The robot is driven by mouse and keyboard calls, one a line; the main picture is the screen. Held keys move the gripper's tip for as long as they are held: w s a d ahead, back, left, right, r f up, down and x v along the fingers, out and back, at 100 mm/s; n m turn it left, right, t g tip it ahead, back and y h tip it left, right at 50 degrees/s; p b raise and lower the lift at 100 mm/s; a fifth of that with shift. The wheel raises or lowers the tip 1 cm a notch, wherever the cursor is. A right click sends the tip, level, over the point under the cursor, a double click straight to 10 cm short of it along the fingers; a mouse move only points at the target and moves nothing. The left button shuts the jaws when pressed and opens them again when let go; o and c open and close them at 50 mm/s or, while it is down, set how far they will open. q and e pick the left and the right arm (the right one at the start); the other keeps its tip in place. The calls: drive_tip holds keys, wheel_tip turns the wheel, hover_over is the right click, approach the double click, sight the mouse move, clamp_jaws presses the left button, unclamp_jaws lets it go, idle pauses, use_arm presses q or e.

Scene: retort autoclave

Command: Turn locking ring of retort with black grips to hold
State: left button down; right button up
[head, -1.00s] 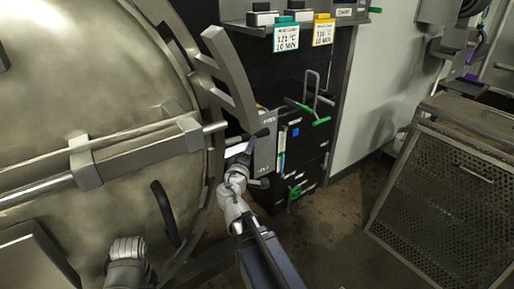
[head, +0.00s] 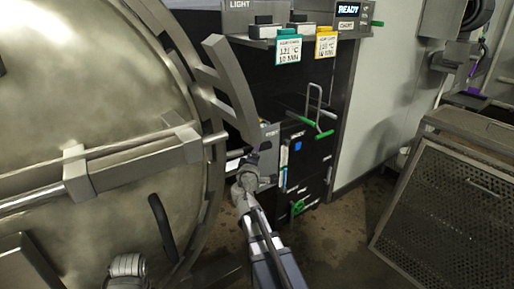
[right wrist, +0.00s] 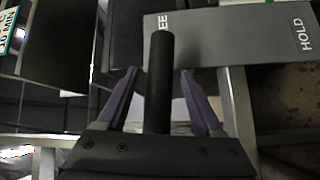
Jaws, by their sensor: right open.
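The retort's round metal door (head: 95,100) fills the left of the head view, with the grey locking ring (head: 212,150) around its edge. In the right wrist view a black grip (right wrist: 160,75) stands between the two purple fingers of my right gripper (right wrist: 160,90). The fingers are open, with a gap on both sides of the grip. A grey plate (right wrist: 240,40) behind it reads "HOLD" at its right end and "EE" near the grip. In the head view my right gripper (head: 243,160) is beside the ring's right edge.
A curved black handle (head: 163,226) is on the door. A dark cabinet (head: 290,95) with teal and yellow cards and green-tipped handles stands behind. A perforated metal crate (head: 450,205) stands at the right. Floor is free between crate and cabinet.

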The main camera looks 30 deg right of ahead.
drive_tip(key=shift+w+d, duration=0.45)
drive_tip(key=shift+w, duration=0.1)
clamp_jaws()
idle(1.0)
